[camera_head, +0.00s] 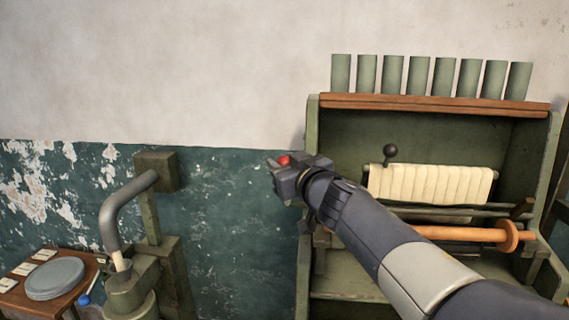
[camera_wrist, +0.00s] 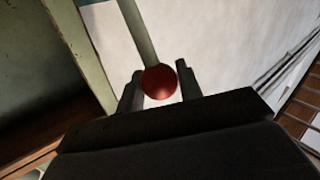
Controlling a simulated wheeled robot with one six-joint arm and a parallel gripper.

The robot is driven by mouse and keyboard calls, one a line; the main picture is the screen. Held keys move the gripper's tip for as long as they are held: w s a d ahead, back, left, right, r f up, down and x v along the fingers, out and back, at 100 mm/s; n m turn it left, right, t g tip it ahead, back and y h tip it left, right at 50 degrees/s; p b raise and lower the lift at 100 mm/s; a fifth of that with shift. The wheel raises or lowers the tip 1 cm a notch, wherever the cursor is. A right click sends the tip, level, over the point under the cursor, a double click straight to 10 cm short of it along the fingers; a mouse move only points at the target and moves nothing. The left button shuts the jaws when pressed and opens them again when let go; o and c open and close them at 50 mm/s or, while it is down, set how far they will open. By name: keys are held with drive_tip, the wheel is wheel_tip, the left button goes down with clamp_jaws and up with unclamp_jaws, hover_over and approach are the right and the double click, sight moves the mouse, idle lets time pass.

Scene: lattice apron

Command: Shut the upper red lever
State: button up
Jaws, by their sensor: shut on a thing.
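The upper red lever shows as a round red knob (camera_wrist: 159,82) on a grey-green rod (camera_wrist: 137,32) in the wrist view. In the head view a bit of the red knob (camera_head: 283,160) shows at my gripper, beside the left side of the green cabinet. My gripper (camera_head: 272,166) is shut on the red knob; in the wrist view its two dark fingers (camera_wrist: 160,87) stand on either side of it. The lever's rod and pivot are hidden in the head view by my gripper and arm.
The green cabinet (camera_head: 316,130) holds a cream roll (camera_head: 430,184), a black knob (camera_head: 390,151) and an orange spindle (camera_head: 470,234). Several green cylinders (camera_head: 417,75) stand on its top. A pump-like machine (camera_head: 157,262) and a small table (camera_head: 20,296) stand at left. Bare wall lies between.

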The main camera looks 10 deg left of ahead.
clamp_jaws()
drive_tip(key=shift+f+b, duration=0.1)
drive_tip(key=shift+b, duration=0.2)
drive_tip(key=s+f+b, duration=0.1)
drive_tip(key=b, duration=0.3)
drive_tip(key=shift+f+t+y, duration=0.1)
drive_tip(key=shift+t+y, duration=0.2)
drive_tip(key=s+f+n+t+y+b, duration=0.2)
drive_tip(key=s+f+n+y+b, duration=0.4)
drive_tip(key=b, duration=2.5)
drive_tip(key=shift+s+d+f+n+y+b, duration=0.35)
drive_tip(key=shift+s+f+n, duration=0.35)
drive_tip(key=shift+f, duration=1.65)
drive_tip(key=shift+w+a, duration=0.1)
drive_tip(key=shift+w, duration=0.05)
